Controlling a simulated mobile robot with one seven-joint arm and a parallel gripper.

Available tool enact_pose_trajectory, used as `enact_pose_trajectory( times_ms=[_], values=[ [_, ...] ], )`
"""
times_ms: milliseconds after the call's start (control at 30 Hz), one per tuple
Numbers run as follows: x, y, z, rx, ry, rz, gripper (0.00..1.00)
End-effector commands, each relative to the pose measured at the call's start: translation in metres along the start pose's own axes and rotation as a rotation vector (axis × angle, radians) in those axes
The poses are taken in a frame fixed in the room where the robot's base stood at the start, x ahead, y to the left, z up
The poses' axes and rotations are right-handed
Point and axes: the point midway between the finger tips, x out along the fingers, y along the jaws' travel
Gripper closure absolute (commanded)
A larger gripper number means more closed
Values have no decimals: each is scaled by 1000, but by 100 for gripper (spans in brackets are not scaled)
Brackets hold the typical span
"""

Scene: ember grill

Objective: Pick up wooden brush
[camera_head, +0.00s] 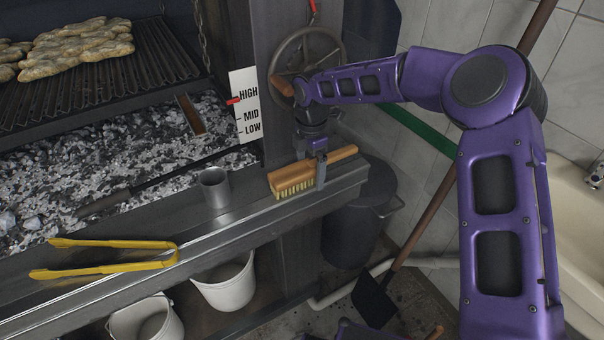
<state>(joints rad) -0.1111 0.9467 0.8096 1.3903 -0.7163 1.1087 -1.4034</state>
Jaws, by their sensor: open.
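The wooden brush (292,175) lies at the right end of the grill's metal front ledge. Its handle points to the right and its pale bristles face down and toward the front. My gripper (320,172) is at the brush from above, with a finger in front of it near where the head meets the handle. The jaws are open around the brush there. The far finger is hidden behind the brush. I cannot tell whether either finger touches the wood.
Yellow tongs (110,243) and a grey metal cup (214,188) are on the ledge (240,217) to the left. A handwheel (306,62) and HIGH/MID/LOW sign (245,105) are behind. White buckets (226,285), a dark bin (350,228) and a shovel (374,298) stand below.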

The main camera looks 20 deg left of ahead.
Motion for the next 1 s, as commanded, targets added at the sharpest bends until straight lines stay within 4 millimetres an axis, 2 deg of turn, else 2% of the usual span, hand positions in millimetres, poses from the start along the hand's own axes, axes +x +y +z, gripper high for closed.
enact_pose_trajectory(
  times_ms=[67,633,1000],
  values=[
    [-1,0,0,0,0,0,0],
    [-1,0,0,0,0,0,100],
    [-6,-2,0,0,-1,1,100]
  ],
)
